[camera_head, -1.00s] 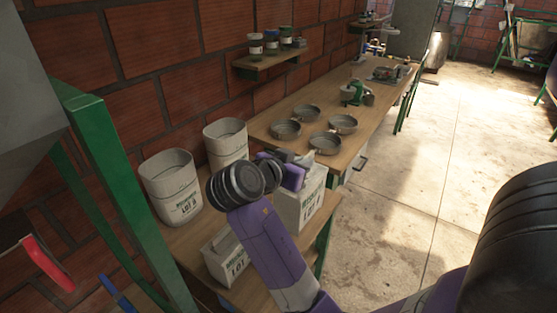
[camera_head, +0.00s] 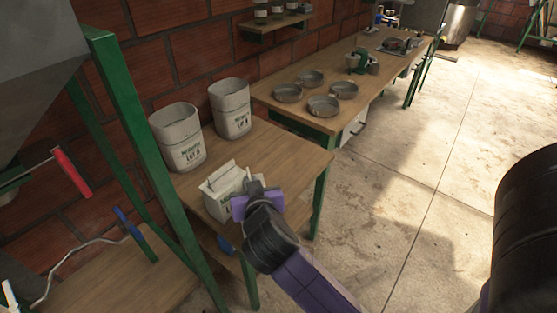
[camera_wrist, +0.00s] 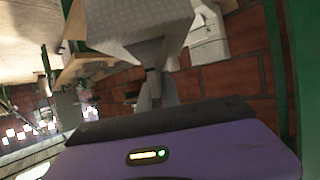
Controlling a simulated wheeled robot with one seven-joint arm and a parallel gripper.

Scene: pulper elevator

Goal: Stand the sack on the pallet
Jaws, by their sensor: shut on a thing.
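In the wrist view, a pale grey-white sack (camera_wrist: 135,25) fills the space beyond the fingers and narrows to where my gripper (camera_wrist: 155,85) is shut on it. In the head view, my gripper (camera_head: 248,185) is over the near part of a wooden bench. A white sack (camera_head: 221,188) shows just left of the fingers. My gripper partly covers it, and I cannot tell whether it is the held sack or another one behind it. I cannot make out a pallet in these frames.
Several metal pans (camera_head: 323,106) stand on the farther bench. A green post (camera_head: 135,150) and a red-handled crank (camera_head: 72,172) are at left. Open floor (camera_head: 400,200) lies at right.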

